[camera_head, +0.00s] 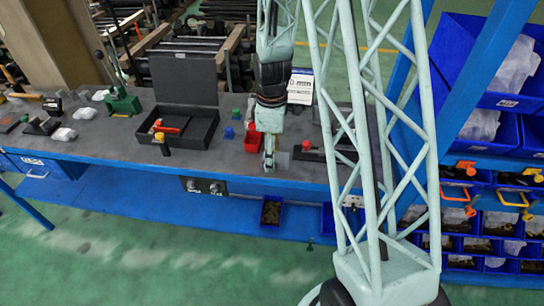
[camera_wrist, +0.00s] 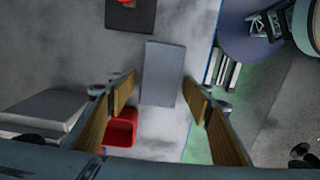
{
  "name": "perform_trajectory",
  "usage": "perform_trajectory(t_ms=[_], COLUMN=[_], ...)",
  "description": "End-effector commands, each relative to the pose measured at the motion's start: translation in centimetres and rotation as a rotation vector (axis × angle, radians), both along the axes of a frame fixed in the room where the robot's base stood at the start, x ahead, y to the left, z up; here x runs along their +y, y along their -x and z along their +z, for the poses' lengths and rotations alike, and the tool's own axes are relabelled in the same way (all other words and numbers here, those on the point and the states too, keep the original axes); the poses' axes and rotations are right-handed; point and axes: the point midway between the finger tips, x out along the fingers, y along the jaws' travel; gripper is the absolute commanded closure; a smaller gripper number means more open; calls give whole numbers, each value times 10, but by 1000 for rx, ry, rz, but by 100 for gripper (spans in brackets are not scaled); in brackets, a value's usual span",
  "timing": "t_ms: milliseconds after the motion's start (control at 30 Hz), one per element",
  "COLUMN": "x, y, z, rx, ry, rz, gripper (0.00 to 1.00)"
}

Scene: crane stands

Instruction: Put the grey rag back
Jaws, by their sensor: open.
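A flat grey rectangular piece, which I take as the grey rag (camera_wrist: 163,68), lies on the grey worktop between the open fingers of my gripper (camera_wrist: 159,88) in the wrist view. The fingers stand apart on its left and right sides; I see no contact. In the head view my gripper (camera_head: 269,160) points down near the front edge of the bench, and a small part of the grey piece (camera_head: 284,160) shows just right of it. The rest of the piece is hidden there behind my gripper.
A red bin (camera_head: 252,139) stands close beside my gripper; it also shows in the wrist view (camera_wrist: 121,130). A dark plate with a red part (camera_head: 312,153) lies to the right. An open black toolbox (camera_head: 203,140) with tools stands left. The blue bench edge (camera_head: 230,180) is close.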

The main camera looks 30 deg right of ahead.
Motion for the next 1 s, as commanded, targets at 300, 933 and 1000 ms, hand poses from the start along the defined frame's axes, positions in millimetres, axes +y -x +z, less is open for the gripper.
perform_trajectory(t_ms=[300, 933, 1000], x=[0, 0, 0], y=[0, 0, -1], z=[4, 62, 70], rx=[0, -2, -3], ry=[0, 0, 1], rz=[0, 0, 0], gripper=[54, 54, 54])
